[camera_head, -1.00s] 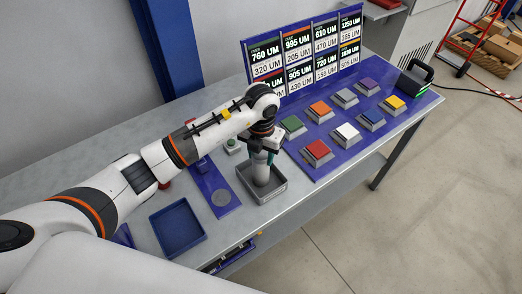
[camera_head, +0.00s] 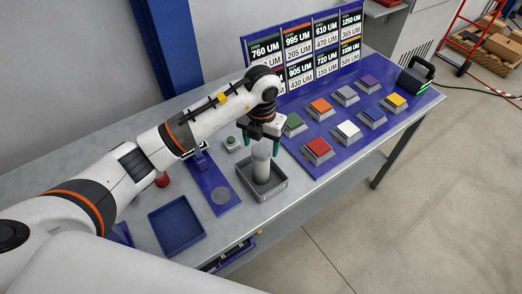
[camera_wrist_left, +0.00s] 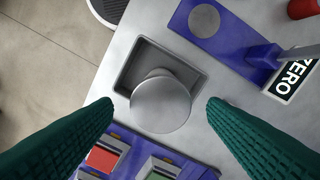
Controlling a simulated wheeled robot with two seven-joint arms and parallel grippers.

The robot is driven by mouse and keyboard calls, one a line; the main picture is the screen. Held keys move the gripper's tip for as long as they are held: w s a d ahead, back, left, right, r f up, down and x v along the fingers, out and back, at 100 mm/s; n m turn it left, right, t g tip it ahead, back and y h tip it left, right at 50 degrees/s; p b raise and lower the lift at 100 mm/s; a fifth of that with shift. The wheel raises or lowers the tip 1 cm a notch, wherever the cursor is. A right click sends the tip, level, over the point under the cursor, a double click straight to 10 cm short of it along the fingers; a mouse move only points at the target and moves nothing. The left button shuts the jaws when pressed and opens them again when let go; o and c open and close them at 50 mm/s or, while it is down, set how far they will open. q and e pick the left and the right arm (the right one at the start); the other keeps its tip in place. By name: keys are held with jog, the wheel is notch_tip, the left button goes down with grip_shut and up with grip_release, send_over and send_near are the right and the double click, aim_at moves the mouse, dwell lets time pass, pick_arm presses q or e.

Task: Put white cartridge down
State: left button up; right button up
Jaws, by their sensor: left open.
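The white cartridge (camera_head: 262,162), a pale upright cylinder, stands in the small grey tray (camera_head: 272,190) near the table's front edge. In the left wrist view its round top (camera_wrist_left: 160,104) covers part of the grey tray (camera_wrist_left: 128,75). My left gripper (camera_head: 263,143) is open above the cartridge. Its green fingers are spread apart on either side, with visible gaps to the cartridge in the left wrist view (camera_wrist_left: 160,108). My right gripper is not in view.
A blue panel (camera_head: 335,158) with several coloured square blocks lies to the right, under a display board (camera_head: 300,62). A blue empty tray (camera_head: 177,226) and a blue strip with a grey disc (camera_head: 221,196) lie to the left. A red object (camera_head: 162,180) stands behind.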

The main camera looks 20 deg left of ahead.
pick_arm(q)
notch_tip(320, 180, up, 9)
jog(key=b, duration=0.1)
jog(key=shift+f, duration=0.2)
dwell(0.4)
